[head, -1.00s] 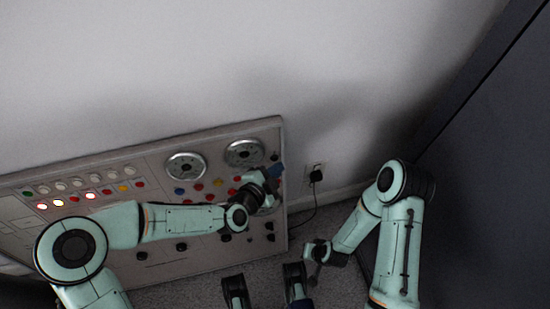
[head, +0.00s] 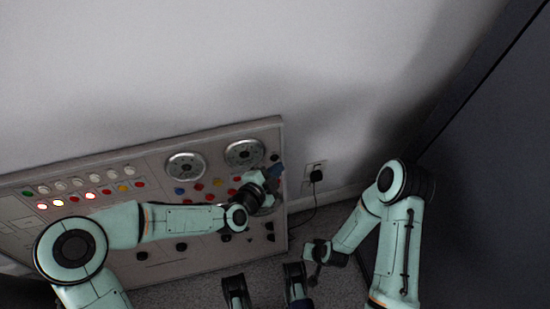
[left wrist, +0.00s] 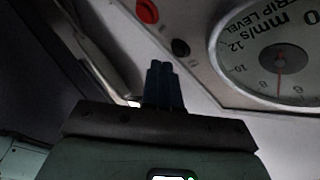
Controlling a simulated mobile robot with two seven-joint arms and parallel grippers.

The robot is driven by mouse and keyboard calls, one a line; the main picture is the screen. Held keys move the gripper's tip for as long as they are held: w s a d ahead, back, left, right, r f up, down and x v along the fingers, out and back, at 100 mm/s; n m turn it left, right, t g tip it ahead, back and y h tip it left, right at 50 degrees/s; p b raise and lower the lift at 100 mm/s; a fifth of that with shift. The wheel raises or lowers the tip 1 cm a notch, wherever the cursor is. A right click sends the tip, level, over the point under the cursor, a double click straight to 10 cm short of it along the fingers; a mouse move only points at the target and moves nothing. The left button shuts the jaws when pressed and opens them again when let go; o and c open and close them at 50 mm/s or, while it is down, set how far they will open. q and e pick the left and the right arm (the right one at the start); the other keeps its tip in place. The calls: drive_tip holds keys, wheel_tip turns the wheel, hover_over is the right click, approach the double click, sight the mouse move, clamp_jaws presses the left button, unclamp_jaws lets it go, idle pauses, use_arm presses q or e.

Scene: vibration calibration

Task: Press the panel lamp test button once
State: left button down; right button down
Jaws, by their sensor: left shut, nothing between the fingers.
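The control panel (head: 150,262) leans against the wall with rows of lamps and buttons; I cannot read which one is the lamp test button. My left gripper (head: 276,171) is shut and empty at the panel's upper right, below the right dial (head: 244,153). In the left wrist view, the shut blue fingertips (left wrist: 162,68) point toward a small black button (left wrist: 180,47), with a red button (left wrist: 148,10) beyond it. I cannot tell whether the tips touch the panel. My right gripper (head: 314,269) is low, right of the panel; its jaws are unclear.
A dark tall surface (head: 480,190) bounds the right side.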

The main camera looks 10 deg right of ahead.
use_arm(q)
drive_tip(key=shift+w, duration=0.1)
drive_tip(key=shift+w+f, duration=0.1)
drive_tip(key=shift+w, duration=0.25)
drive_tip(key=shift+w+b, duration=0.35)
drive_tip(key=shift+b, duration=0.1)
idle(0.7)
drive_tip(key=shift+s, duration=0.75)
drive_tip(key=shift+s+r+p, duration=0.15)
drive_tip(key=shift+s+r, duration=0.05)
drive_tip(key=shift+s, duration=0.65)
drive_tip(key=shift+s+r+p, duration=0.15)
drive_tip(key=shift+s+r, duration=0.05)
drive_tip(key=shift+s, duration=0.6)
drive_tip(key=shift+s+r+p, duration=0.15)
drive_tip(key=shift+s+r, duration=0.05)
drive_tip(key=shift+s, duration=0.65)
